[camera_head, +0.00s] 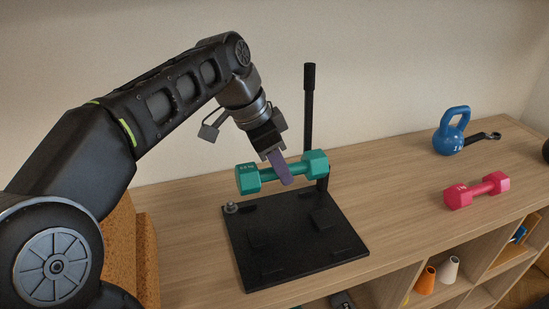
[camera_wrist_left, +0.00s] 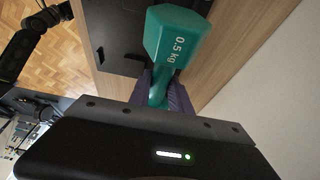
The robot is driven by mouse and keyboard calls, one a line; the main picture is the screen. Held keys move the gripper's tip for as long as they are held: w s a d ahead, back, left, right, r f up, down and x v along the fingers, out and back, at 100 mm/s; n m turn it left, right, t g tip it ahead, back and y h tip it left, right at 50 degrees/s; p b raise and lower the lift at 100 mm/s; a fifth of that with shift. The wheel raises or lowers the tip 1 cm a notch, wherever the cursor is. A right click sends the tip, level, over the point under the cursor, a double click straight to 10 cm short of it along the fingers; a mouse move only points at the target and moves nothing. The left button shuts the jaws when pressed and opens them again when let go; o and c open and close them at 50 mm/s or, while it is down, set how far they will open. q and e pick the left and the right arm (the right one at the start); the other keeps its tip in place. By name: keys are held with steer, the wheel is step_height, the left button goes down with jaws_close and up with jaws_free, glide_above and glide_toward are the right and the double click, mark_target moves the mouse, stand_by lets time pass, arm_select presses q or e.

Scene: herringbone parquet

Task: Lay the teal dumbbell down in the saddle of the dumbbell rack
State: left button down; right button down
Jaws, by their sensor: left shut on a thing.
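The teal dumbbell (camera_head: 248,178) is held roughly level above the back part of the black rack base (camera_head: 290,243). My left gripper (camera_head: 280,170) is shut on its handle, with purple fingers on both sides of it. In the left wrist view one teal head (camera_wrist_left: 178,40), marked 0.5 kg, shows in front of the fingers (camera_wrist_left: 162,92). The rack's dark post (camera_head: 309,110) stands upright behind the dumbbell, near its right head. I cannot make out the saddle, nor whether the dumbbell touches any part of the rack. My right gripper is not in view.
A pink dumbbell (camera_head: 476,190) and a blue kettlebell (camera_head: 452,131) stand to the right on the wooden top (camera_head: 400,190). A dark tool (camera_head: 486,138) lies beside the kettlebell. A cork block (camera_head: 130,250) is at the left. Open cubbies below hold cones (camera_head: 449,269).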

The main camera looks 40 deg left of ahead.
arm_select(q)
steer(key=shift+w+d, duration=0.1)
steer(key=shift+d, duration=0.05)
stand_by(0.3)
step_height(320, 180, down, 8)
steer(key=b, duration=0.7)
steer(key=shift+f+b, duration=0.25)
steer(key=shift+b, duration=0.15)
stand_by(0.3)
steer(key=c, duration=0.8)
jaws_free()
steer(key=shift+r, duration=0.1)
step_height(320, 180, up, 6)
steer(key=p, duration=0.4)
steer(key=shift+p, duration=0.4)
steer(key=shift+r+p, duration=1.5)
steer(key=shift+r, duration=0.35)
